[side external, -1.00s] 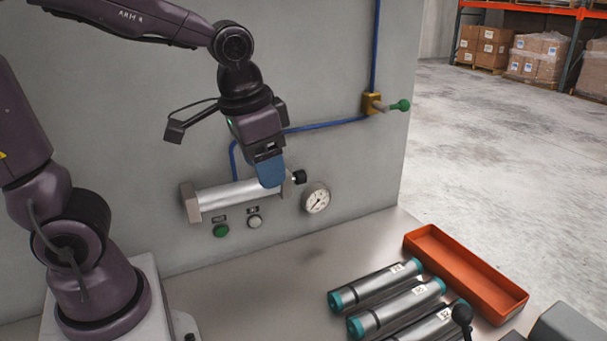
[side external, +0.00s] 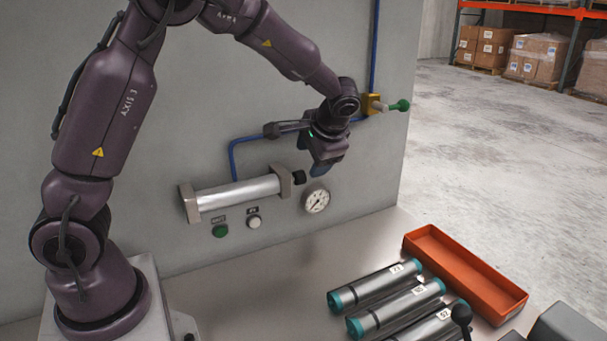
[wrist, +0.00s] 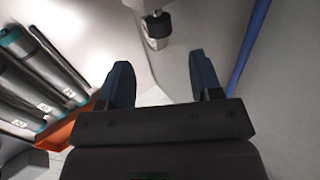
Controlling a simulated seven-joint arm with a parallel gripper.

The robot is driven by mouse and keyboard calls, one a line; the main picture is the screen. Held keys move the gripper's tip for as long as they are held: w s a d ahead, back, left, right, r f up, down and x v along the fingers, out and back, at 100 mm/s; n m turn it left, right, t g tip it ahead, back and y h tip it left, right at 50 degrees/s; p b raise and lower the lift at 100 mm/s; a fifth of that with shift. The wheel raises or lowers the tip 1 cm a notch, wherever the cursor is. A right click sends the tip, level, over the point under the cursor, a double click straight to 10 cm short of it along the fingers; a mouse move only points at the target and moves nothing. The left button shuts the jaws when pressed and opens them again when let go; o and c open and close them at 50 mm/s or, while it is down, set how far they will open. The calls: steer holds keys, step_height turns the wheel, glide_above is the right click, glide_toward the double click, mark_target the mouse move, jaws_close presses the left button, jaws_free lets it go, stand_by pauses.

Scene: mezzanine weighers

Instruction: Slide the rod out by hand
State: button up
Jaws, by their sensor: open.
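The silver cylinder (side external: 238,194) is fixed along the grey wall panel, with square end blocks. The rod's black tip (side external: 299,177) sticks out a short way from its right end block. My gripper (side external: 319,169) is just up and right of the tip, its blue fingers pointing down. In the wrist view the open fingers (wrist: 162,78) are apart with nothing between them. The rod tip (wrist: 157,43) shows ahead of the gap, with the cylinder's end behind it. I cannot see any contact between fingers and tip.
A pressure gauge (side external: 316,201) sits just below the rod tip. Green (side external: 220,231) and white (side external: 254,222) buttons are under the cylinder. A blue hose (side external: 235,158) runs to a brass valve (side external: 372,104). Spare cylinders (side external: 375,285) and an orange tray (side external: 480,284) lie on the bench.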

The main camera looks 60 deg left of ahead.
mark_target(304, 173)
steer(key=x, duration=0.7)
steer(key=shift+a+f, duration=0.15)
steer(key=shift+f, duration=0.05)
